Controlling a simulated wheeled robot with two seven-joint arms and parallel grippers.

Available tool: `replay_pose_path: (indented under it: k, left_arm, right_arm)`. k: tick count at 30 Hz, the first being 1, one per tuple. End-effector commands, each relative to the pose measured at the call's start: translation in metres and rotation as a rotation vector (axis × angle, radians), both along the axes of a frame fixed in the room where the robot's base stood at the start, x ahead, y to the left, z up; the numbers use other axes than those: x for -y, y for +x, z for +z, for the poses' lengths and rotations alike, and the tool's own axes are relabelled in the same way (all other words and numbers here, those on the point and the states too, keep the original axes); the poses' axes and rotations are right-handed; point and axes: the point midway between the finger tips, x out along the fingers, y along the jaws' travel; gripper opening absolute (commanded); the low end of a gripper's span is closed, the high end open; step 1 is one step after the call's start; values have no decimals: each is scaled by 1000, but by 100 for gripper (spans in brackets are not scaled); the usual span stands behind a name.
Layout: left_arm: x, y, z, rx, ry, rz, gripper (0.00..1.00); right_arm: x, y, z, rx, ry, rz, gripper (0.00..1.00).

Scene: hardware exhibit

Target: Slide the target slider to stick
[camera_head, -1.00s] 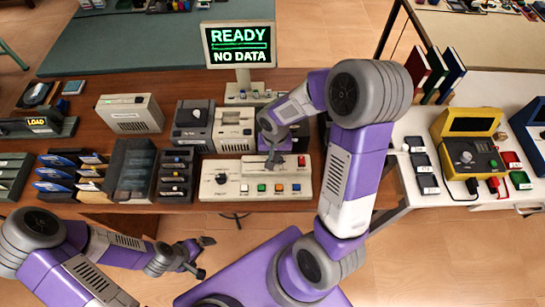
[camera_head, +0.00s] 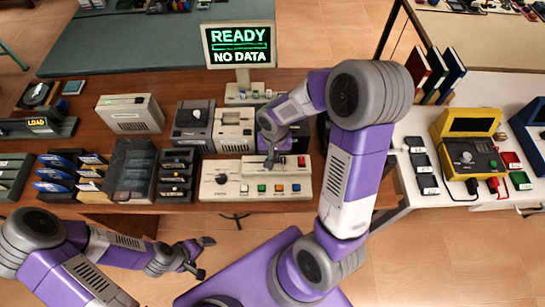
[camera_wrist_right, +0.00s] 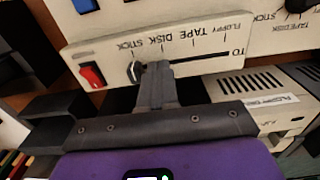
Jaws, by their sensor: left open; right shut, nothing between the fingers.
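The target slider is a small dark knob with a light edge (camera_wrist_right: 134,71) in a straight slot on a cream panel (camera_wrist_right: 215,58). The panel's labels appear upside down in the right wrist view: STICK, DISK, TAPE, FLOPPY. The knob is at the slot's left end there, by the STICK mark. My right gripper (camera_wrist_right: 157,72) is shut and empty, just right of the knob; whether they touch I cannot tell. In the head view my right gripper (camera_head: 269,164) is over the cream console (camera_head: 228,192), and the knob is not clear. My left gripper (camera_head: 191,257) is open and empty, low at left.
A red switch (camera_wrist_right: 92,76) is left of the slot in the right wrist view. A monitor (camera_head: 239,45) reads READY, NO DATA. Card racks (camera_head: 75,172) and a dark box (camera_head: 130,170) stand left. A yellow device (camera_head: 467,140) is on the right table.

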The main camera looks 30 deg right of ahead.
Motion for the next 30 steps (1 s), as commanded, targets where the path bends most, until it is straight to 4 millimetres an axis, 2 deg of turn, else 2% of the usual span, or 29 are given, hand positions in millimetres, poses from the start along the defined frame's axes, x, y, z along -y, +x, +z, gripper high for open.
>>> replay_pose_path:
  k: [3, 18, 30]
  left_arm:
    - [0, 0, 12, 0, 0, 0, 100]
    - [0, 0, 49, 0, 0, 0, 100]
    - [0, 0, 48, 0, 0, 0, 100]
  right_arm:
    - [0, 0, 15, 1, -1, 1, 0]
    - [0, 0, 64, 0, 0, 0, 0]
    - [0, 0, 65, 0, 0, 0, 0]
